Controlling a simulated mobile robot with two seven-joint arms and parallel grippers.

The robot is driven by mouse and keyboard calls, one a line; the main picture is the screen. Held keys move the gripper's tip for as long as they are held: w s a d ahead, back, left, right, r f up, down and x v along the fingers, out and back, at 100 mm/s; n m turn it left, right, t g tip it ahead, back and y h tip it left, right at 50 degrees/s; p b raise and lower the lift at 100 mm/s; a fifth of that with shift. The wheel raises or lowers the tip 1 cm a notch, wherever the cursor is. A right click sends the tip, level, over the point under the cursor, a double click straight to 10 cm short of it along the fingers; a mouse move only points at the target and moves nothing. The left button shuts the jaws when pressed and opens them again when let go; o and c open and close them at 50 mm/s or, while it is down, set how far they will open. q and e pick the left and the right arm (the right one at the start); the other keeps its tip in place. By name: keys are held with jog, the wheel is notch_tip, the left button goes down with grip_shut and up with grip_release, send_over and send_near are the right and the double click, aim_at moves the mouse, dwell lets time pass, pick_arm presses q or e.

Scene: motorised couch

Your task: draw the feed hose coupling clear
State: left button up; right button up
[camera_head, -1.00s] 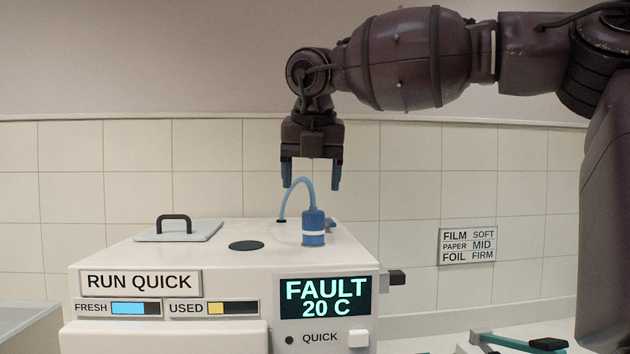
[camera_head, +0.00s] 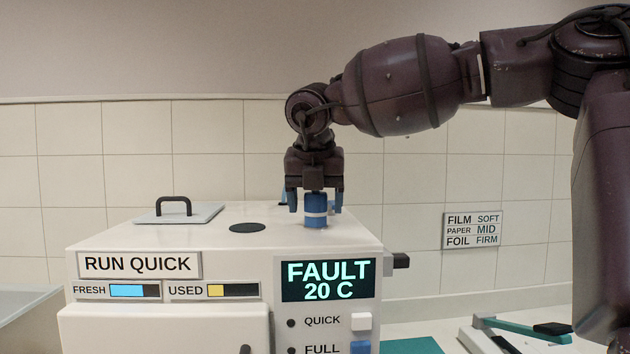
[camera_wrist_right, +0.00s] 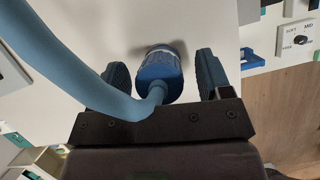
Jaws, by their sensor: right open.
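The feed hose coupling (camera_head: 315,211) is a blue cylinder with a pale band, upright on top of the white machine (camera_head: 222,250). My right gripper (camera_head: 315,201) points down over it, open, with one finger on each side of the coupling. In the right wrist view the coupling (camera_wrist_right: 158,76) lies between the two blue fingers (camera_wrist_right: 165,80), with a visible gap to the finger on the right. The blue hose (camera_wrist_right: 70,68) curves from its top past the gripper. In the head view the hose is mostly hidden behind the gripper. My left gripper is out of view.
A lid plate with a black handle (camera_head: 174,206) and a dark round disc (camera_head: 247,228) lie on the machine top. The front display (camera_head: 326,280) reads FAULT 20 C. A black knob (camera_head: 401,260) sticks out at the right side. A teal-armed device (camera_head: 525,328) stands at lower right.

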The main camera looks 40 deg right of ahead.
jog(key=shift+x, duration=0.85)
jog(key=c, duration=1.2)
jog(key=shift+r, duration=1.85)
jog(key=shift+r, duration=3.45)
